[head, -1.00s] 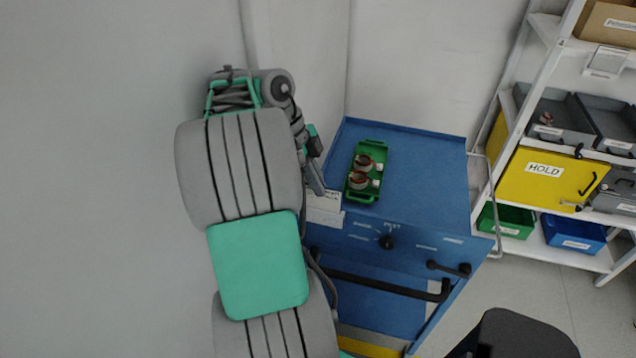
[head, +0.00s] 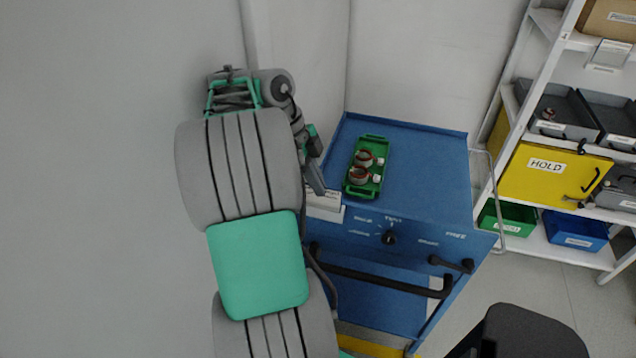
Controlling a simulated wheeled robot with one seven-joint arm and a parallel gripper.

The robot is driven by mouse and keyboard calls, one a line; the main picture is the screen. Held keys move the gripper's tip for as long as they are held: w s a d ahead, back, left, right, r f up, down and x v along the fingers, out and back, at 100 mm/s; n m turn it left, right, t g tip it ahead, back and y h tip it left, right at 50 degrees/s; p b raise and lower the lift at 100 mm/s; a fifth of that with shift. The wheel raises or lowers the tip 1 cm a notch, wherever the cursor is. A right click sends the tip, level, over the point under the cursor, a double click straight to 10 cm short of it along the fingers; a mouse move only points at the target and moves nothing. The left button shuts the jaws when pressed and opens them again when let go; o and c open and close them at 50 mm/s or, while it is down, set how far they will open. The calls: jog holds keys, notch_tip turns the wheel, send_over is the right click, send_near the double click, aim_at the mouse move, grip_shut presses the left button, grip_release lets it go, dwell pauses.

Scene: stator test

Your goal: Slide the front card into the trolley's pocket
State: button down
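The blue trolley (head: 425,165) stands right of my arm. A pale card (head: 322,199) shows at the left end of its front panel, upright at the white pocket (head: 326,214). The card's lower part seems to be behind the pocket's front, but the view is too small to tell how deep. My gripper (head: 319,188) points down at the card's upper edge, its fingers close to or touching it. The fingers show nearly edge-on, so their opening and any hold on the card cannot be made out.
A green tray (head: 355,191) with copper-coloured wound parts sits on the trolley top. A black knob (head: 388,238) and a black handle bar (head: 385,281) are on the trolley's front. A white shelf rack with a yellow HOLD box (head: 545,174) stands at the right.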

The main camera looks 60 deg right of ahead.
jog(key=shift+f+b, duration=1)
jog(key=shift+f, duration=0.2)
jog(key=c, duration=1.6)
grip_release()
jog(key=shift+r, duration=0.1)
